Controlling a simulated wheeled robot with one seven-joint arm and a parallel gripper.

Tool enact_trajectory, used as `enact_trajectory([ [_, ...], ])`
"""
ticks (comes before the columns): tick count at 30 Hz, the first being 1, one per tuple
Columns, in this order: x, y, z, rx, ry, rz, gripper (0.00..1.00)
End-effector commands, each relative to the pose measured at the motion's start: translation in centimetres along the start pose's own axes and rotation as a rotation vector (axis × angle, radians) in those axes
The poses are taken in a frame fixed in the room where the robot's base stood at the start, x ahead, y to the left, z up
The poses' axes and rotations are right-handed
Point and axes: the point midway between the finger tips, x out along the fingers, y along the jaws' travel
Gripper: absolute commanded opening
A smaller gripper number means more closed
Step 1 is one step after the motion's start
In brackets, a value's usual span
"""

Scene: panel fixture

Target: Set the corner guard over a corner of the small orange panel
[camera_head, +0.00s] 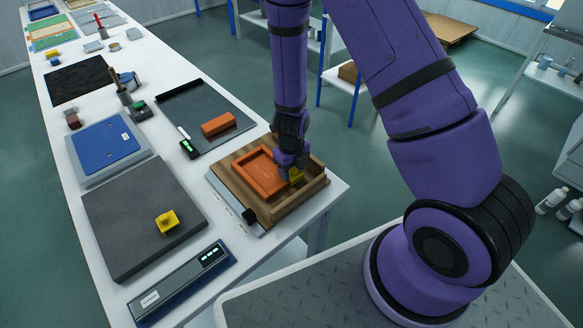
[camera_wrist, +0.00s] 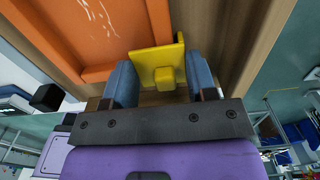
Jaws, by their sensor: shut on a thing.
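The small orange panel (camera_head: 248,175), a rectangle with a raised rim, lies in a wooden fixture (camera_head: 283,207). My gripper (camera_head: 291,172) is down at the panel's right corner, shut on a yellow corner guard (camera_head: 298,176). In the wrist view, the guard (camera_wrist: 157,56) sits between the two blue fingers of my gripper (camera_wrist: 162,84). Its far edge overlaps the end of the orange rim (camera_wrist: 158,18) in the picture. I cannot tell whether it is seated on the corner or just beside or above it. Another yellow guard (camera_head: 167,221) rests on a dark grey mat (camera_head: 130,225).
Wooden walls of the fixture rise close beside the gripper. A small black knob (camera_head: 249,215) stands at the fixture's front left. An orange block (camera_head: 218,124) lies on a grey tray behind. A blue panel (camera_head: 104,145) and a device with a display (camera_head: 182,283) are to the left.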

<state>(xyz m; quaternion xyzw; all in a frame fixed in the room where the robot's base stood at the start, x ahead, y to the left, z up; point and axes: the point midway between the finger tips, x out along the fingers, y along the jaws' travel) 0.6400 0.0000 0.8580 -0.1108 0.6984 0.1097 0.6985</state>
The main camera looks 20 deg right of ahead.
Motion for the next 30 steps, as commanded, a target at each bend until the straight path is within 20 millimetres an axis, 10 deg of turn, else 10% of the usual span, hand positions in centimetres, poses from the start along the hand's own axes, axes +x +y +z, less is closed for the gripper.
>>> enact_trajectory([
  [28, 0.22, 0.21, 0.20, 0.000, 0.000, 0.000, 0.30],
  [30, 0.22, 0.21, 0.19, 0.000, 0.000, 0.000, 0.66],
])
